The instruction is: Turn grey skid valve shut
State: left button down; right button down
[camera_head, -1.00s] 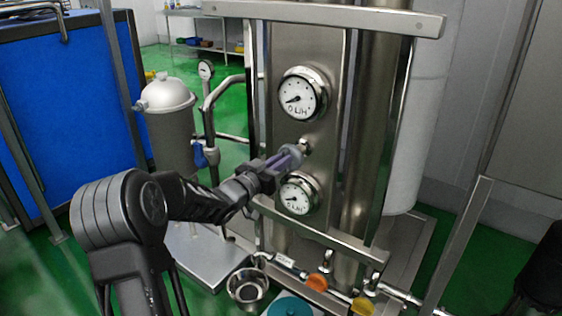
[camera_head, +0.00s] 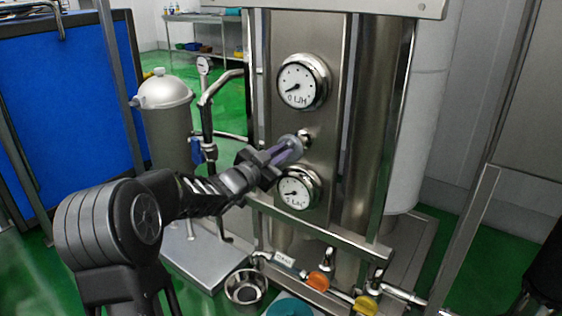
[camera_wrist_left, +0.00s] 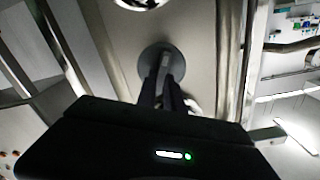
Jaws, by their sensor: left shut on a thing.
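The grey skid valve (camera_wrist_left: 153,58) is a round grey knob with a raised bar on the steel panel. In the wrist view the fingers of my left gripper (camera_wrist_left: 163,88) reach up to it and close on its bar. In the head view my left gripper (camera_head: 287,150) is at the panel between the two round gauges, shut on the valve. There the fingers hide most of the knob, and only a shiny fitting (camera_head: 305,136) shows behind them. My right gripper is not in view.
The upper gauge (camera_head: 302,82) and lower gauge (camera_head: 298,188) sit close above and below my gripper. A steel bowl (camera_head: 245,287) stands low in front.

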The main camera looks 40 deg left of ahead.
pick_arm(q)
jog(key=m+b, duration=0.3)
jog(key=m, duration=0.1)
jog(key=m+b, duration=0.4)
jog(key=f+m+b, duration=0.1)
jog(key=m+b, duration=0.3)
jog(key=m, duration=0.1)
jog(key=shift+d+f, duration=0.1)
jog(key=shift+d, duration=0.25)
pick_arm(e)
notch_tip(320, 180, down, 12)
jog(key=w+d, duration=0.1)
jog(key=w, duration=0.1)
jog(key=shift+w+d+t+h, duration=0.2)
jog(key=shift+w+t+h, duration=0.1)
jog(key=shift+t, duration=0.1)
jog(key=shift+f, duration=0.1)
pick_arm(q)
jog(key=c, duration=1.5)
grip_release()
jog(key=shift+o, duration=0.2)
jog(key=s+p, duration=0.1)
jog(key=s, duration=0.6)
jog(key=shift+s+p, duration=0.3)
jog(key=shift+s, duration=0.1)
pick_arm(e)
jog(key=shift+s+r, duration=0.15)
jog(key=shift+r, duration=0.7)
